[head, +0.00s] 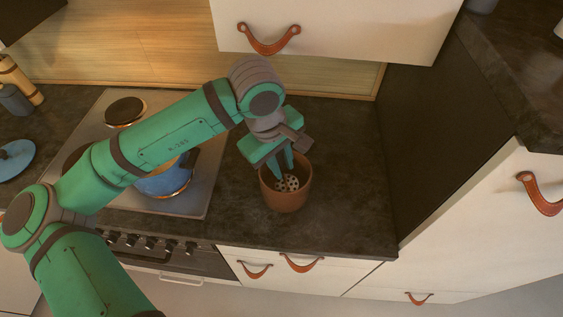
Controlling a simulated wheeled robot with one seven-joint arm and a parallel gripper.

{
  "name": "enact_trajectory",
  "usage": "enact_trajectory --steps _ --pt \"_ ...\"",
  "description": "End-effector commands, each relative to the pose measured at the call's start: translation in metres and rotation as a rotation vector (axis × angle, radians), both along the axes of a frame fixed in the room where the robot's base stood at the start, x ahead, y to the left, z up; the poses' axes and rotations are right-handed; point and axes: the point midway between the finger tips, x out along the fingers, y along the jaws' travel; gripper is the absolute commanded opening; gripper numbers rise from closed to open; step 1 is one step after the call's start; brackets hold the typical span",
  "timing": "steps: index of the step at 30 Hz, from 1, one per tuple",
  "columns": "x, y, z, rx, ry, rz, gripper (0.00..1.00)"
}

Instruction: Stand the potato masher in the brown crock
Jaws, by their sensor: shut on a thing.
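The brown crock (287,203) stands upright on the dark countertop, right of the stove. The potato masher (291,184) shows as a pale perforated head inside the crock's mouth. Its handle is mostly hidden by my gripper. My gripper (283,171) points down at the crock's opening, with its fingertips at or just inside the rim. It is shut on the masher. I cannot tell whether the masher's head touches the crock's bottom.
A blue pot (168,182) sits on the stove (190,205) beneath my arm. A dark cabinet side (425,140) rises right of the crock, and an upper cabinet (345,25) hangs behind. Countertop right of the crock (345,180) is clear.

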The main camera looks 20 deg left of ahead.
Motion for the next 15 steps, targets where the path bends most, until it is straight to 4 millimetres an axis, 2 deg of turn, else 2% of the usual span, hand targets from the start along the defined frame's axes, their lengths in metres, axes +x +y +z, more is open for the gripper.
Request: enact_trajectory --steps 10,11,12,13,15 --pt "-0.0001 0.0 -0.0006 0.0 0.0 0.0 0.0" --pt "-0.0001 0.0 -0.0005 0.0 0.0 0.0 0.21" --pt "-0.0001 0.0 -0.0005 0.0 0.0 0.0 0.31" --pt "-0.0001 0.0 -0.0005 0.0 0.0 0.0 0.38" --pt "-0.0001 0.0 -0.0005 0.0 0.0 0.0 0.4"
